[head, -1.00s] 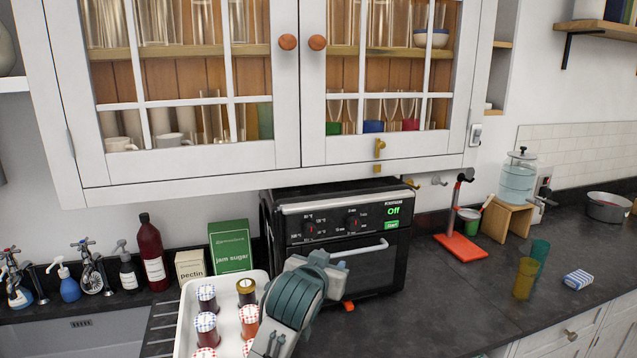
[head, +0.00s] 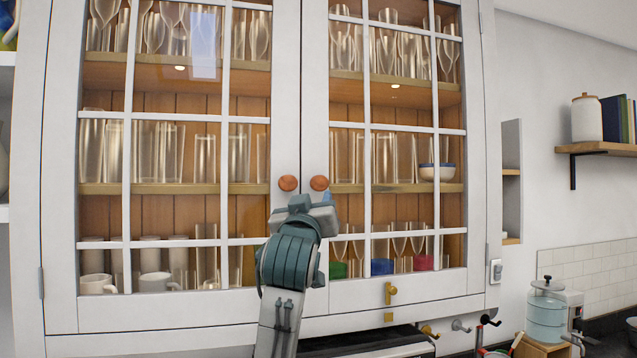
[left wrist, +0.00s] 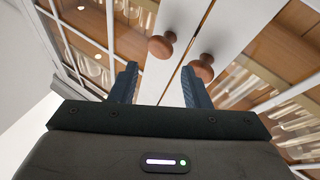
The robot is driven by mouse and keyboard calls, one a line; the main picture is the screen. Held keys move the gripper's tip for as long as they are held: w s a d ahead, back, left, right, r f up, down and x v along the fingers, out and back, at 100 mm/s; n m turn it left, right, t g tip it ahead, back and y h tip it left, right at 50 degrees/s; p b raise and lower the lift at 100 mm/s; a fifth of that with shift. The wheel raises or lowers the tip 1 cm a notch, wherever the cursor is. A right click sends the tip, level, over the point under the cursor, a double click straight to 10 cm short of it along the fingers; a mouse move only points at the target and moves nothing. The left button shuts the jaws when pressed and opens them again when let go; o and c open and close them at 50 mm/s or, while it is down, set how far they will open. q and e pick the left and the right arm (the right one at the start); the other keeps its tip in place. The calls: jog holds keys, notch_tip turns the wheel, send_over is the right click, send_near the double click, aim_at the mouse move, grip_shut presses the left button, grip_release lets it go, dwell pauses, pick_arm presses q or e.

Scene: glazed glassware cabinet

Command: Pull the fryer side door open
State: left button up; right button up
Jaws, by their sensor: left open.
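The glazed cabinet has a left door (head: 62,200) and a right door (head: 477,200), both shut edge to edge. Each has a round brown knob near the middle seam: the left knob (head: 288,183) and the right knob (head: 319,183). The black oven-style fryer (head: 365,343) shows only its top edge, mostly below the right door. My left gripper (head: 312,204) is just below the knobs, open and empty. In the left wrist view its fingers (left wrist: 157,74) point at the seam; the left knob (left wrist: 162,45) lies past the gap, the right knob (left wrist: 202,67) by the right fingertip.
A brass latch (head: 390,293) sits at the right door's bottom. Glasses and mugs stand on the shelves behind the panes. Hooks (head: 461,326) hang below the cabinet, and a glass dispenser (head: 547,312) stands at lower right. A wall shelf (head: 605,148) is at right.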

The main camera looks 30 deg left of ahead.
aim_at(319, 186)
pick_arm(q)
jog(key=p+x, duration=0.3)
jog(key=x, duration=0.3)
jog(key=shift+w+a+r, duration=0.1)
jog(key=shift+w+a, duration=0.1)
jog(key=shift+w+a+r+p, duration=0.1)
jog(key=shift+w+a+p, duration=0.05)
jog(key=shift+w+p, duration=0.3)
grip_shut()
